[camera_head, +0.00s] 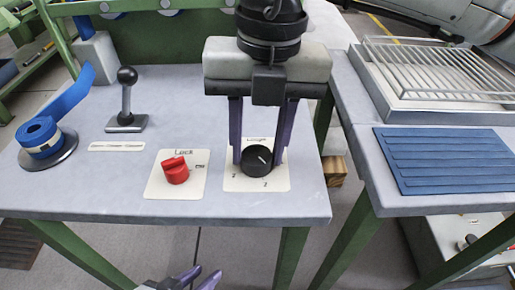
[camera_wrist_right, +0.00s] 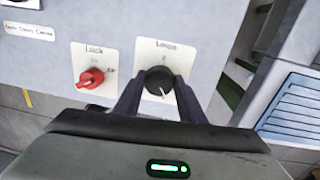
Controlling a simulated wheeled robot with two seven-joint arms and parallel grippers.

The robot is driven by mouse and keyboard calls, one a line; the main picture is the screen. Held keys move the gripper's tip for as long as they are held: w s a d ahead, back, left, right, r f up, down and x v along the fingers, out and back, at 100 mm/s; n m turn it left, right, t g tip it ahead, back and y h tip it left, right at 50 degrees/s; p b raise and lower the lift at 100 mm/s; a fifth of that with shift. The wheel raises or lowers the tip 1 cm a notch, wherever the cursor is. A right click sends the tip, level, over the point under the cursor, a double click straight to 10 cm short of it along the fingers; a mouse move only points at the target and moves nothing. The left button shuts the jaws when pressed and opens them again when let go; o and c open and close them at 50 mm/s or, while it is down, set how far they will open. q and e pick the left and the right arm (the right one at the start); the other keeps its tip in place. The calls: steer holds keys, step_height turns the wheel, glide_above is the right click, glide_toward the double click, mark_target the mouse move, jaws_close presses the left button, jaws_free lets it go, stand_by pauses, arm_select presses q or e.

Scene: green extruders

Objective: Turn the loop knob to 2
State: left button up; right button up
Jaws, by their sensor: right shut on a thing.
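The black round loop knob (camera_head: 257,161) sits on a white label plate (camera_head: 232,184) near the table's front edge. A short white pointer line shows on its top; the small printed digits are hard to read. My right gripper (camera_head: 258,152) reaches down from above, with one purple finger on each side of the knob, and is shut on it. The wrist view also shows the knob (camera_wrist_right: 158,80) between the right gripper's fingertips (camera_wrist_right: 158,84). My left gripper (camera_head: 205,275) is low at the bottom edge, below the table front, its fingers apart and empty.
A red lock knob (camera_head: 176,171) on its own plate stands just left of the loop knob. Further left are a black-knobbed lever (camera_head: 126,100) and a blue tape roll (camera_head: 41,137). A second table with a blue ribbed mat (camera_head: 445,158) and wire rack (camera_head: 440,72) stands right, across a gap.

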mark_target(264, 153)
arm_select(q)
steer(key=shift+w+d+f+g+b, duration=0.1)
steer(key=shift+d+f+g+b, duration=0.25)
steer(key=shift+f+b, duration=0.2)
arm_select(e)
steer(key=shift+m, duration=1.3)
arm_select(q)
steer(key=shift+d, duration=0.1)
arm_select(e)
steer(key=shift+r+m, duration=0.1)
steer(key=shift+m, duration=0.2)
steer(key=o, duration=1)
steer(key=shift+o, duration=0.2)
arm_select(q)
steer(key=r+p, duration=0.1)
steer(key=a+t+p, duration=0.1)
steer(key=shift+s+a+r+p, duration=0.3)
steer(key=shift+r, duration=0.1)
arm_select(e)
step_height(264, 153, up, 10)
steer(key=shift+d, duration=0.4)
steer(key=shift+s, duration=0.1)
